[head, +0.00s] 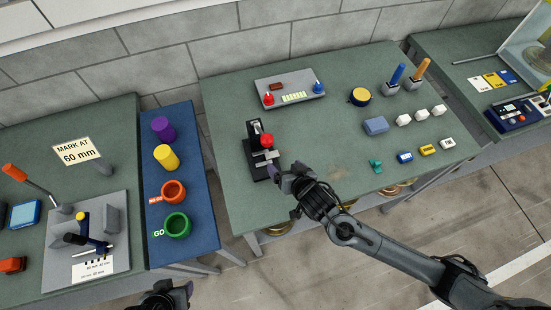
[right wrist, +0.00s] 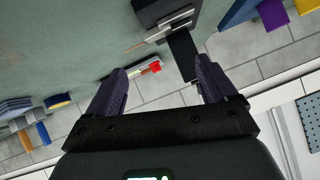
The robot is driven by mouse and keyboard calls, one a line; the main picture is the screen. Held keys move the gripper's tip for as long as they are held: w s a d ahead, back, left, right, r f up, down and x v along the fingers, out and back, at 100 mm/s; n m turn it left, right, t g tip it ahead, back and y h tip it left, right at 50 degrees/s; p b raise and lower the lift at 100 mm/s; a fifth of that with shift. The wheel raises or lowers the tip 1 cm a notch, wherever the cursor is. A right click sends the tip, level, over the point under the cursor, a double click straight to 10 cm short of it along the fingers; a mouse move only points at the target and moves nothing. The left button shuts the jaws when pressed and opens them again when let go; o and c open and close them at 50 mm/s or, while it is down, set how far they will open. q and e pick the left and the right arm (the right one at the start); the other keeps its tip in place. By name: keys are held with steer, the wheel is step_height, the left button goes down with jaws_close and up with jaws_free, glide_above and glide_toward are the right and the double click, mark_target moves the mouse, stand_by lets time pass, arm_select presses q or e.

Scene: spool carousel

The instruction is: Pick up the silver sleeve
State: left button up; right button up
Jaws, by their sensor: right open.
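A silver piece (head: 266,157), which looks like the sleeve, lies across the black fixture (head: 254,140) with a red knob (head: 267,140) at the front left of the middle table. In the right wrist view the silver piece (right wrist: 170,26) shows at the top, beyond the fingertips. My right gripper (head: 287,174) is just to the front right of the fixture. Its two dark fingers (right wrist: 160,70) are apart with nothing between them. My left gripper (head: 172,296) shows only partly at the bottom edge, and its jaw state is unclear.
A grey panel (head: 290,89) with red and blue knobs is behind the fixture. Blue and white blocks (head: 376,125) and small coloured parts sit to the right. A blue board (head: 181,140) with coloured cups stands left. The table middle is clear.

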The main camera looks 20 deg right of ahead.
mark_target(273, 156)
steer(key=x, duration=0.4)
steer(key=shift+w+f, duration=0.15)
steer(key=shift+w, duration=0.05)
steer(key=shift+f+x, duration=0.15)
steer(key=shift+x, duration=1.35)
steer(key=shift+f+x, duration=0.15)
steer(key=shift+x, duration=1.3)
steer(key=shift+s, duration=0.2)
steer(key=c, duration=1.2)
steer(key=shift+o, duration=0.2)
steer(key=shift+r, duration=0.1)
